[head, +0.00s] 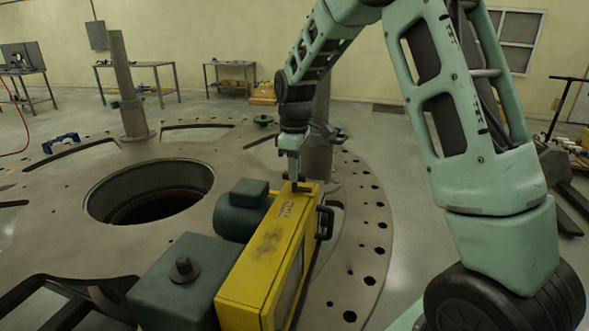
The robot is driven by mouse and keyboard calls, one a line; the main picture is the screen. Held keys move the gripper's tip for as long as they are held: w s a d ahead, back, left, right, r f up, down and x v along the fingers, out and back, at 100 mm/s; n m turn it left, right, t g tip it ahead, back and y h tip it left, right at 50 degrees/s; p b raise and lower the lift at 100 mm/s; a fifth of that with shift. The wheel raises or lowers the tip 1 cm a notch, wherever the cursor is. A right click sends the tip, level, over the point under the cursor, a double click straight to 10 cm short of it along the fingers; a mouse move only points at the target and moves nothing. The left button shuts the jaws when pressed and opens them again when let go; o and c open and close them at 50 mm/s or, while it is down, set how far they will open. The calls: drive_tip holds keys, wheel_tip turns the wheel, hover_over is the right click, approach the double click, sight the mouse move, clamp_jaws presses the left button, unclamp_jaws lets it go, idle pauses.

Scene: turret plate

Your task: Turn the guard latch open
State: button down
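A yellow guard box (270,240) stands on the turret plate (345,262), with dark scuffs on its top. A dark handle-like part (325,222) is on its right side near the far end; I cannot tell whether this is the guard latch. My gripper (296,188) points down at the far end of the yellow guard's top, at or just above a small dark piece there. The fingers are small and dark in this view. I cannot tell whether they are open or shut, or whether they touch the piece.
A green motor (243,212) and a green box (182,280) with a black knob sit left of the guard. The plate has a large round hole (150,192). A grey post (128,90) stands at the back left, another behind my gripper. Workbenches (137,80) line the wall.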

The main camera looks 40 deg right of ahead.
drive_tip(key=shift+m, duration=0.3)
drive_tip(key=m, duration=0.3)
drive_tip(key=shift+m, duration=0.4)
drive_tip(key=m+p, duration=0.1)
drive_tip(key=m, duration=0.3)
drive_tip(key=shift+r, duration=0.1)
drive_tip(key=m+p, duration=0.1)
drive_tip(key=m, duration=0.4)
drive_tip(key=shift+w+m+p, duration=0.1)
drive_tip(key=shift+m+p, duration=0.45)
drive_tip(key=shift+m, duration=1.75)
drive_tip(key=c, duration=1.4)
unclamp_jaws()
drive_tip(key=shift+o, duration=0.2)
wheel_tip(320, 180, up, 17)
drive_tip(key=b, duration=0.3)
drive_tip(key=shift+r, duration=0.2)
